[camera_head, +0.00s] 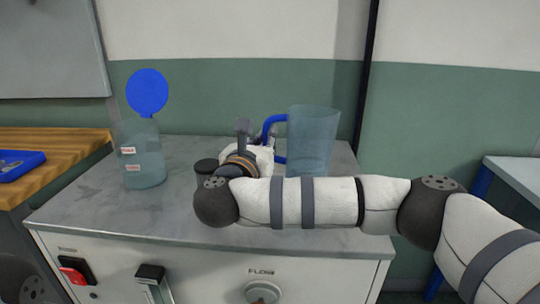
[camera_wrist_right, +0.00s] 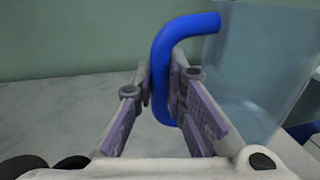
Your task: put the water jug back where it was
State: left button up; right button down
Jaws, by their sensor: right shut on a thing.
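The water jug (camera_head: 312,135) is a clear, bluish vessel with a blue handle, upright at the right rear of the grey worktop. My arm hides its base in the head view, so I cannot tell whether it touches the worktop. My right gripper (camera_head: 262,142) is at the jug's left side, shut on the blue handle. In the right wrist view, the blue handle (camera_wrist_right: 163,55) runs between the two fingers of the gripper (camera_wrist_right: 164,82), and the jug's clear wall (camera_wrist_right: 262,60) is to the right. My left gripper is not in view.
A clear labelled bottle (camera_head: 143,160) with a blue disc (camera_head: 147,93) above it stands on the worktop's left (camera_head: 80,205). The cabinet front has a red switch (camera_head: 74,273), a lever (camera_head: 150,276) and a FLOW knob (camera_head: 262,292). A blue tray (camera_head: 20,163) lies on a wooden bench.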

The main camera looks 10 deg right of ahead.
jog(key=f, duration=0.2)
jog(key=d+f, duration=0.1)
jog(key=f, duration=0.1)
jog(key=shift+w+f, duration=0.1)
jog(key=shift+w, duration=0.2)
jog(key=shift+f, duration=0.15)
jog(key=c, duration=1.6)
grip_release()
jog(key=shift+c, duration=0.2)
